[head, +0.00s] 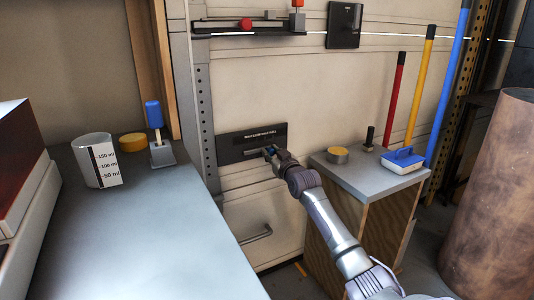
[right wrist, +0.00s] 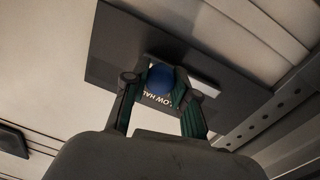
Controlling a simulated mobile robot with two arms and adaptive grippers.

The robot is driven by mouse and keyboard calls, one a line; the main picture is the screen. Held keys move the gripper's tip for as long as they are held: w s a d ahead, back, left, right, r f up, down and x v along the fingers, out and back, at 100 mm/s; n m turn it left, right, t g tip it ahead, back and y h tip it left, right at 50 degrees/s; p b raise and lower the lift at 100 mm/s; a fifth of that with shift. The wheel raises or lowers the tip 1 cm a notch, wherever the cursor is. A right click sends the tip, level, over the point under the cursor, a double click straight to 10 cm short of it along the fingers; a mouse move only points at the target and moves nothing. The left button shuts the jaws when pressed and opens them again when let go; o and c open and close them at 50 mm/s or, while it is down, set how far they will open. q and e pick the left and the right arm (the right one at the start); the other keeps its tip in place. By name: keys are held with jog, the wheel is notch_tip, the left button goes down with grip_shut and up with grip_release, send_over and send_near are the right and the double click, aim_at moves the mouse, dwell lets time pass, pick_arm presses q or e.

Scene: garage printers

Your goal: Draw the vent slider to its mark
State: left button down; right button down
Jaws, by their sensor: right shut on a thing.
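The vent slider's dark panel (head: 228,150) is fixed low on the pale wall, with a line of white lettering and a light strip. Its blue knob (head: 269,153) sits near the panel's right part in the head view. My right gripper (head: 271,154) reaches the panel and is shut on this knob. In the right wrist view the blue knob (right wrist: 160,79) shows between the two fingers, with the panel (right wrist: 118,55) behind it. The lettering is partly hidden by the fingers, and I cannot make out a mark. My left gripper is not in view.
A grey bench (head: 155,215) at left holds a measuring cup (head: 88,165) and a blue-handled tool (head: 154,115). A small cabinet (head: 350,172) stands right of my arm, with a blue brush (head: 403,157) on it. A brown drum (head: 495,200) is at far right.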

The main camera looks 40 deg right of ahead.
jog(key=c, duration=0.9)
grip_release()
jog(key=shift+s+a+f, duration=0.1)
jog(key=shift+s+a, duration=0.05)
jog(key=shift+s, duration=0.1)
jog(key=v, duration=1.1)
jog(key=shift+s, duration=0.25)
